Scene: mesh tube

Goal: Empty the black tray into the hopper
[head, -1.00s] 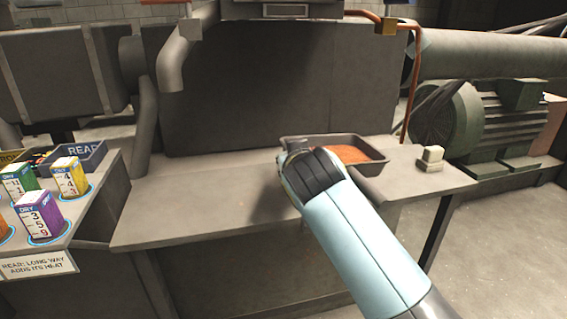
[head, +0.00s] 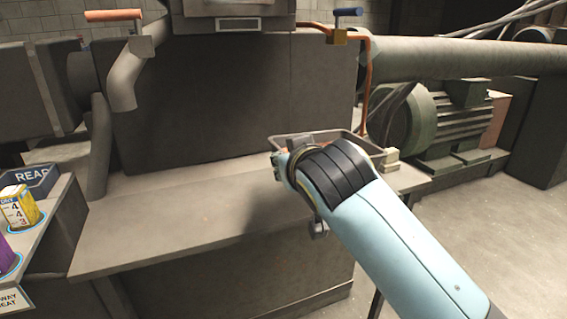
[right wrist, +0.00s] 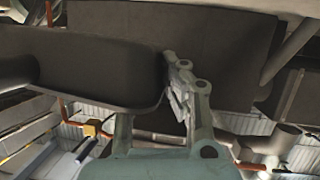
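The black tray (head: 362,143) shows in the head view behind my right arm, which hides much of it. Only a small patch of its orange contents shows. My right gripper (head: 290,152) is at the tray's left end. In the right wrist view the tray's dark wall (right wrist: 95,75) lies against the fingers of my right gripper (right wrist: 182,88), which appear shut on its rim. The tray seems to be raised off the bench. I cannot make out the hopper for certain. My left gripper is not in view.
A bare grey bench (head: 170,225) runs in front of a tall dark machine (head: 225,105). A small pale block (head: 391,158) stands at the bench's right end. A motor (head: 440,125) and a thick pipe (head: 470,58) are at right. A copper pipe (head: 366,85) rises behind the tray.

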